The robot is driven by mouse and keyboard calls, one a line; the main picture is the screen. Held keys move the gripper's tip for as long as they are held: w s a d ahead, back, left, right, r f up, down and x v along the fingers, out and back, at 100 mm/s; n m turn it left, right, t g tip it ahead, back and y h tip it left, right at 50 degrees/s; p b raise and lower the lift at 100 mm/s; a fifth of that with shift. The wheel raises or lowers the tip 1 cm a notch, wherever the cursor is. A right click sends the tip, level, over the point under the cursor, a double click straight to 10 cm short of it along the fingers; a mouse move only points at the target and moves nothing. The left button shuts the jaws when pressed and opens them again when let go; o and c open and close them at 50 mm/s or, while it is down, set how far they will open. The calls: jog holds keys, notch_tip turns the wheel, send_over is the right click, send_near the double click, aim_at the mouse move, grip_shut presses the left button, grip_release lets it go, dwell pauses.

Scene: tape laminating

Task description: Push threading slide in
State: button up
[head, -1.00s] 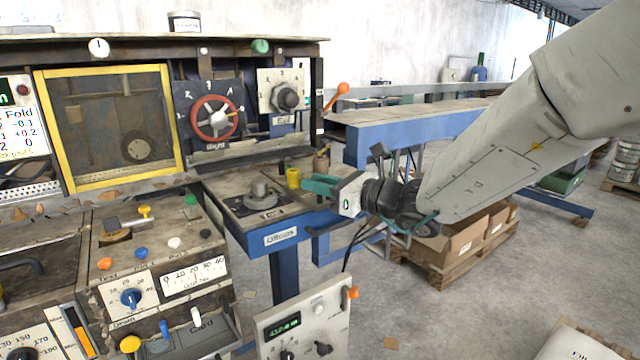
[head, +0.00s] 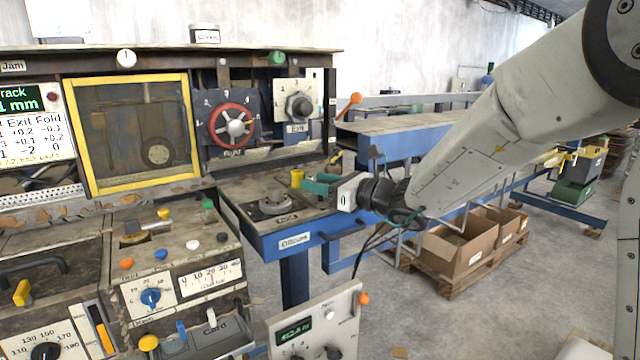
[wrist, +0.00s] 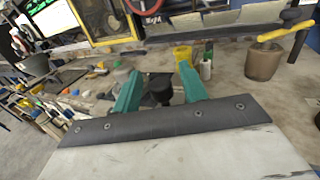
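I cannot tell for certain which part is the threading slide; no label with that name is readable. My gripper (head: 314,185) has teal fingers and is over the right part of the small blue-edged table marked Offcuts (head: 294,241), near a yellow cup (head: 297,178). In the wrist view, the fingers of my gripper (wrist: 160,76) stand apart. A dark round-topped part (wrist: 161,87) shows between them; I cannot tell whether they touch it. A grey knob (head: 273,199) stands on the table, left of the gripper in the head view.
The machine has a yellow-framed window (head: 188,130), a red handwheel (head: 233,126) and an Exit dial (head: 299,106). A control box (head: 318,325) stands in front of the table. Cardboard boxes (head: 452,252) lie on a pallet at right. In the wrist view, a brown cup (wrist: 263,63) holds a yellow-handled tool.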

jog(key=v, duration=0.7)
jog(key=shift+s+d, duration=0.25)
jog(key=shift+d, duration=0.05)
